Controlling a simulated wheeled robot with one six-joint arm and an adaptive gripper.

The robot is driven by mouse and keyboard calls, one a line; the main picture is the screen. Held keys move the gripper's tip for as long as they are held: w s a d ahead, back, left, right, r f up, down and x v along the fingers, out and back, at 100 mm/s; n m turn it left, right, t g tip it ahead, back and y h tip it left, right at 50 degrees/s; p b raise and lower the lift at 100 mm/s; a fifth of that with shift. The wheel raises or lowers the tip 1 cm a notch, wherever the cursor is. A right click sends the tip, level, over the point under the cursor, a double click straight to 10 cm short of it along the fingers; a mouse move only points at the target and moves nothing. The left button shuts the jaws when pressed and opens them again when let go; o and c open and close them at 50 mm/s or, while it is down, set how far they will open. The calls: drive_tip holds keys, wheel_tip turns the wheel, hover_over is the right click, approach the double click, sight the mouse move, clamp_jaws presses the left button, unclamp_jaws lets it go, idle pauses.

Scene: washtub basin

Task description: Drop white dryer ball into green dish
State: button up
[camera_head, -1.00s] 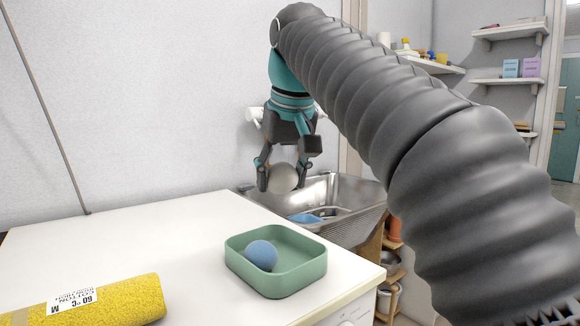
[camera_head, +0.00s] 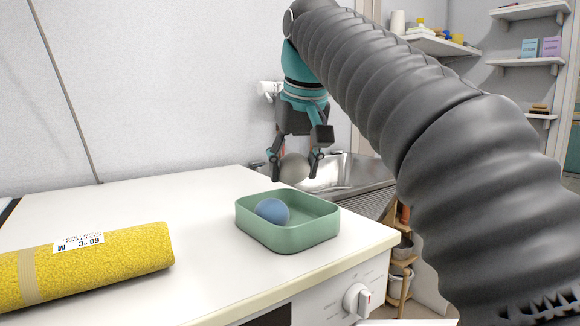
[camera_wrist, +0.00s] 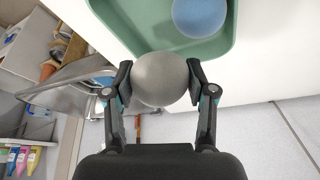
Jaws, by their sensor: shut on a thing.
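My gripper (camera_head: 293,169) is shut on the white dryer ball (camera_head: 293,167), which looks grey-white in the shade. In the head view the ball hangs just behind the green dish (camera_head: 288,237). The wrist view shows the ball (camera_wrist: 160,79) between both fingers, beside the dish's rim (camera_wrist: 144,45) and not over its floor. The green dish is a shallow rounded tray on the white counter. A blue ball (camera_head: 271,211) lies inside it toward the left, and it also shows in the wrist view (camera_wrist: 199,14).
A rolled yellow towel (camera_head: 95,262) with a white label lies on the counter (camera_head: 130,204) at the left. A metal sink (camera_head: 345,174) stands behind the dish. A white knob (camera_head: 357,299) is on the machine's front. Shelves (camera_head: 526,62) hang at the right.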

sight(295, 154)
drive_tip(key=o, duration=1.3)
drive_tip(key=shift+v, duration=3.75)
